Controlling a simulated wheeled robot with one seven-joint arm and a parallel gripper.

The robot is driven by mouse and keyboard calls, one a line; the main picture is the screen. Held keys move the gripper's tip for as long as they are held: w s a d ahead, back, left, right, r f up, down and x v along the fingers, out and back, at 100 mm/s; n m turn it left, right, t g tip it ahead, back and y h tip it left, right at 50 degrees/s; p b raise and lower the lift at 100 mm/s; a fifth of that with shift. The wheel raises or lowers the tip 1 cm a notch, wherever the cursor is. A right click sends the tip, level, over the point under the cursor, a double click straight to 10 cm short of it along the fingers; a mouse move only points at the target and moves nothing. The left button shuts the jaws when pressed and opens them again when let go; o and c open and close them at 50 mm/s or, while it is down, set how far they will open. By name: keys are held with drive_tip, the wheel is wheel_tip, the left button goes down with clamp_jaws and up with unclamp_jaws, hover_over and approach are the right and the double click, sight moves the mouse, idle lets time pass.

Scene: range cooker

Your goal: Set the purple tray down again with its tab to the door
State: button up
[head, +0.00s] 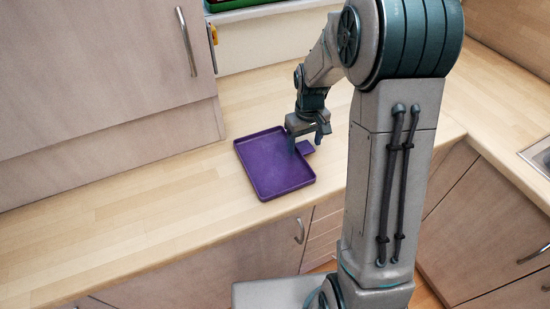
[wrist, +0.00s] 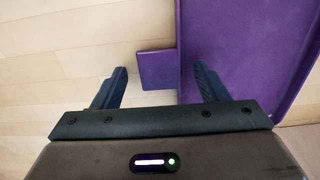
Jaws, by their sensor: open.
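The purple tray (head: 268,168) lies flat on the wooden worktop in the head view. Its small square tab (head: 307,148) sticks out from its right side, away from the cupboard door with the long handle at upper left. The tray is empty. My gripper (head: 308,143) is open over the tab end. In the wrist view the tab (wrist: 156,70) lies between and just beyond my two open fingertips (wrist: 161,74). The right finger overlaps the tray (wrist: 232,45) in that view. I cannot tell whether either finger touches it.
A tall cupboard door (head: 95,60) stands on the worktop at upper left. The worktop (head: 120,210) is clear to the tray's left. Lower doors and drawers lie below the front edge. A sink (head: 540,155) is at far right.

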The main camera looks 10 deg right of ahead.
drive_tip(key=shift+f, duration=0.4)
drive_tip(key=shift+r, duration=0.1)
clamp_jaws()
